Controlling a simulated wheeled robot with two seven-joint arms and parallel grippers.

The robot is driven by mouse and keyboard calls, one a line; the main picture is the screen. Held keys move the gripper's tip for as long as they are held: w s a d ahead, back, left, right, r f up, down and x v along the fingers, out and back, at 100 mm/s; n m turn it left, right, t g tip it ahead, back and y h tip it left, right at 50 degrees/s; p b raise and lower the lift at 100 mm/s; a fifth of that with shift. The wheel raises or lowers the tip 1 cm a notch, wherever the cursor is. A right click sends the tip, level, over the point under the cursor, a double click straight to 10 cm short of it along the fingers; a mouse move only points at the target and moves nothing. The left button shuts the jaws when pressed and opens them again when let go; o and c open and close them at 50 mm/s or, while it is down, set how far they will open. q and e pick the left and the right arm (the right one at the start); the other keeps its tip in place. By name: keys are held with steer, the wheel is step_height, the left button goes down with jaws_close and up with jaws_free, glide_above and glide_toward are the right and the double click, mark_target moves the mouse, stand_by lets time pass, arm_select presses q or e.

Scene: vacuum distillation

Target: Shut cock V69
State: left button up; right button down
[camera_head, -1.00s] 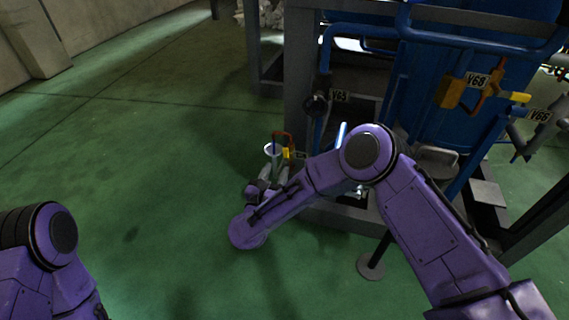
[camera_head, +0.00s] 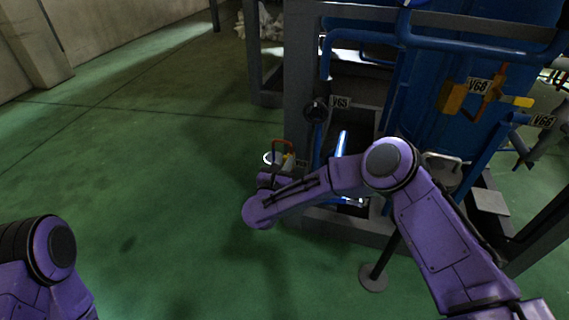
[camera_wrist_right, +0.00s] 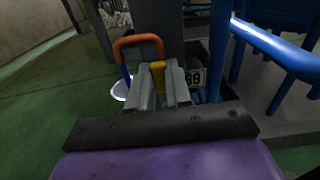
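Cock V69 has an orange bent pipe (camera_head: 283,144) and a yellow handle (camera_head: 289,161), low beside the grey frame post. In the right wrist view its orange pipe (camera_wrist_right: 138,46) and yellow handle (camera_wrist_right: 158,74) show close up. A tag ending in 69 (camera_wrist_right: 192,78) is just right of them. My right gripper (camera_wrist_right: 160,82) has its two grey fingers on either side of the yellow handle, with little gap. I cannot tell whether they press on it. In the head view my right forearm and wrist largely hide this gripper. My left gripper is out of view.
A pale round vessel (camera_head: 271,158) is beside the cock. The grey frame post (camera_head: 297,90) and blue pipes (camera_head: 325,60) stand close to my right arm. Tags V65 (camera_head: 340,102), V68 (camera_head: 478,86) and V66 (camera_head: 543,121) are farther right. The green floor (camera_head: 150,170) at left is clear.

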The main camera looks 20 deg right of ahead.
steer(key=w+a+f+n, duration=0.2)
steer(key=a+f+n, duration=0.1)
steer(key=n, duration=1.4)
steer(key=shift+w+a+f+n+b, duration=0.15)
steer(key=shift+a+f+n+b, duration=0.2)
steer(key=shift+f, duration=0.5)
steer(key=c, duration=1)
jaws_free()
steer(key=shift+c, duration=0.2)
